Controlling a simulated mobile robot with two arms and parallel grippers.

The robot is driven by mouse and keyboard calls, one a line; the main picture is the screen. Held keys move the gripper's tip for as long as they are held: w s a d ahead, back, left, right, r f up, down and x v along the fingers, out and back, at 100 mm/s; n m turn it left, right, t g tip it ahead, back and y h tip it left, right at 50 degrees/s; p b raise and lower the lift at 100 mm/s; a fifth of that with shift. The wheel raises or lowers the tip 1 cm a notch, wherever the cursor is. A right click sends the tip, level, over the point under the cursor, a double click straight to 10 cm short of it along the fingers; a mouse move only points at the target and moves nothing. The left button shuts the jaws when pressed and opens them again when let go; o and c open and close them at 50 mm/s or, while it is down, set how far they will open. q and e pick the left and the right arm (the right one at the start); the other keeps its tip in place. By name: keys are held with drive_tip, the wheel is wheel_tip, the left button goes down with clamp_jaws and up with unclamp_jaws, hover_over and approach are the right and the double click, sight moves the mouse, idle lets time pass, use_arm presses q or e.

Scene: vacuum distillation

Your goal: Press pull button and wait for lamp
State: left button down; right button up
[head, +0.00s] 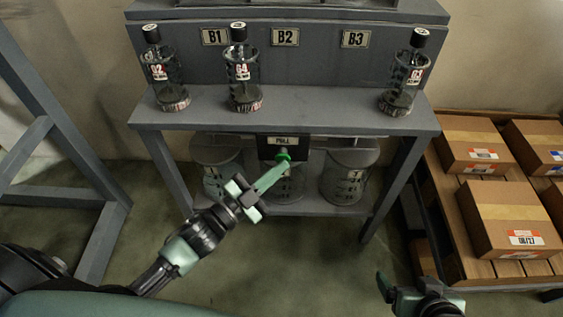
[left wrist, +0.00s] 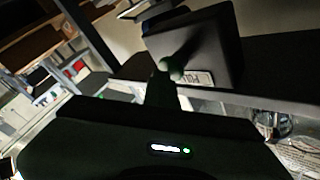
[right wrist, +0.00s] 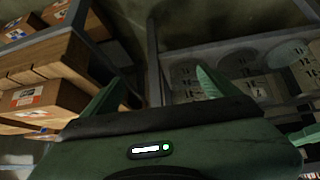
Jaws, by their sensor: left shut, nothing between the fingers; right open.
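The pull button (head: 283,155) is a green knob on a dark box (head: 262,147) under the bench top, below a sign reading PULL (head: 287,140). My left gripper (head: 281,163) is shut and empty, its tips at the button; I cannot tell whether it is pressed in. The left wrist view shows the closed fingers (left wrist: 165,88) in front of the dark box (left wrist: 205,45) and its sign (left wrist: 196,79). My right gripper (right wrist: 160,85) is open and empty, low at the front right in the head view. I cannot make out a separate lamp.
Glass bottles G2 (head: 165,75), G4 (head: 242,75) and G3 (head: 403,80) stand on the bench (head: 310,115) below plates B1, B2 and B3. Clear vessels (head: 347,178) stand on the lower shelf. Cardboard boxes (head: 510,212) lie on a wooden rack at right.

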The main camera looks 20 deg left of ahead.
use_arm(q)
drive_tip(key=shift+w+a+r, duration=0.1)
drive_tip(key=shift+a, duration=0.1)
drive_tip(key=shift+s, duration=0.25)
use_arm(e)
drive_tip(key=shift+s+d+f+g, duration=0.3)
drive_tip(key=shift+s+g, duration=0.05)
drive_tip(key=shift+s, duration=0.25)
drive_tip(key=shift+s+d+f+g, duration=0.25)
drive_tip(key=shift+s+g, duration=0.1)
drive_tip(key=shift+s, duration=0.25)
use_arm(q)
drive_tip(key=shift+p, duration=0.3)
drive_tip(key=s+d+p, duration=0.1)
drive_tip(key=s+d, duration=0.1)
drive_tip(key=s, duration=0.4)
drive_tip(key=shift+p, duration=0.35)
use_arm(e)
drive_tip(key=s+g, duration=0.1)
drive_tip(key=s+d, duration=0.1)
drive_tip(key=s, duration=0.1)
drive_tip(key=s+g+h, duration=0.1)
drive_tip(key=s, duration=0.1)
drive_tip(key=shift+d+f+g, duration=0.15)
drive_tip(key=shift+f+g, duration=0.15)
use_arm(q)
drive_tip(key=shift+w, duration=0.1)
